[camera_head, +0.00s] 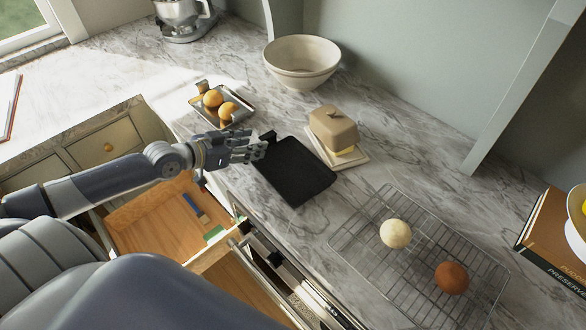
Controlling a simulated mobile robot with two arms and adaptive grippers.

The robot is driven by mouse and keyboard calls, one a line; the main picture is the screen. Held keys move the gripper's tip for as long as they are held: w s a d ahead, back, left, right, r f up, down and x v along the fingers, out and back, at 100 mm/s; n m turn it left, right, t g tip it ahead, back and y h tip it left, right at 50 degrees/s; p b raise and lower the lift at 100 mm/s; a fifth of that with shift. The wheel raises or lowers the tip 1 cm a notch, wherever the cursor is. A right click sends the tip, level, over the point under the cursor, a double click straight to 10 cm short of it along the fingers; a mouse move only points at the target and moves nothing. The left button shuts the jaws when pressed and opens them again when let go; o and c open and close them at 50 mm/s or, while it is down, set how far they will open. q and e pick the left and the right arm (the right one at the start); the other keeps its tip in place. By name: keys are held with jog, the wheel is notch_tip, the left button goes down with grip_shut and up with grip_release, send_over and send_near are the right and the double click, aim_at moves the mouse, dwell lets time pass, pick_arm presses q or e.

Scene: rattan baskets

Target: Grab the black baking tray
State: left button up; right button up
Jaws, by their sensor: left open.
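The black baking tray (293,173) lies flat on the marble counter in the middle of the view. It is a dark rectangle with a small raised part at its upper left corner. My left gripper (258,147) is open at the tray's upper left corner. Its fingers point right and overlap that corner in the picture; I cannot tell whether they touch it. My right gripper is not in view.
A small tray (236,117) with orange fruits stands behind my gripper. A butter dish (334,127) sits beside the black tray, with a cream bowl (302,62) behind. A wire rack (405,283) holds two round items. Open drawers (150,215) lie below my left arm.

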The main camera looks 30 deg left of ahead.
aim_at(262, 140)
pick_arm(q)
jog(key=shift+x, duration=1.5)
jog(key=shift+w+d+f, duration=0.1)
jog(key=shift+w+f, duration=0.4)
jog(key=shift+w+d+f, duration=0.1)
jog(key=shift+w+f, duration=0.05)
jog(key=shift+w, duration=0.05)
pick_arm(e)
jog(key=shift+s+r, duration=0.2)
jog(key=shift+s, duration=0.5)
pick_arm(q)
grip_shut()
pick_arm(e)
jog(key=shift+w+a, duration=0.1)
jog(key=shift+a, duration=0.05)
